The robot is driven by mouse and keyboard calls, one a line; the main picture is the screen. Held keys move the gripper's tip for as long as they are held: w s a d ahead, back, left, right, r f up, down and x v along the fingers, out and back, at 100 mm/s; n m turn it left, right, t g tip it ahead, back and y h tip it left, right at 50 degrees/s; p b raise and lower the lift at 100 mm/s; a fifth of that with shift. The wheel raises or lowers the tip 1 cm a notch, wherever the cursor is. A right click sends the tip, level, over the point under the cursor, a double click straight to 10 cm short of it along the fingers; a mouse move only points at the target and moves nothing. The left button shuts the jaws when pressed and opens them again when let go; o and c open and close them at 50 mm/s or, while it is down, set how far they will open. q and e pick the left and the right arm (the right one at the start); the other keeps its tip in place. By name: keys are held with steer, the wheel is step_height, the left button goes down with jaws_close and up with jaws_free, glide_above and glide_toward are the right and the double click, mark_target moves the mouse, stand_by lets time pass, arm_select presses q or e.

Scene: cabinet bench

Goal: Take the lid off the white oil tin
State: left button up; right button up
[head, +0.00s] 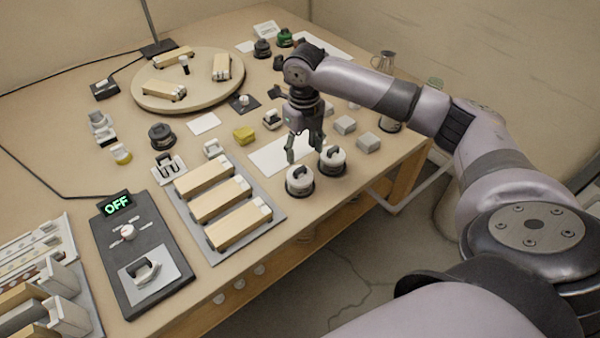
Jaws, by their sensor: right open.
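Two round white tins with dark bases and dark handled tops stand side by side near the bench's front edge, a nearer one (300,182) and one to its right (332,161). I cannot tell which is the white oil tin; both appear to have their tops on. My right gripper (304,152) points down just behind and above them, with its fingers apart and nothing visible between them. It looks clear of both tins. My left gripper is not in view.
A white sheet (268,160) lies behind the tins. Small grey blocks (345,124) stand to the right. A tray of wooden blocks (274,217) is to the left, and a round wooden turntable (205,92) is farther back. A dark tin (162,136) stands left of centre.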

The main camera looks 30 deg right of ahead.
mark_target(300, 168)
steer(key=shift+w+a+f, duration=0.1)
steer(key=shift+a+f, duration=0.1)
steer(key=shift+f, duration=1.45)
steer(key=shift+w+a+f, duration=0.1)
steer(key=shift+a+f, duration=0.05)
steer(key=shift+f, duration=1.5)
steer(key=shift+c, duration=0.5)
steer(key=c, duration=0.8)
steer(key=shift+r, duration=0.15)
steer(key=shift+c, duration=0.3)
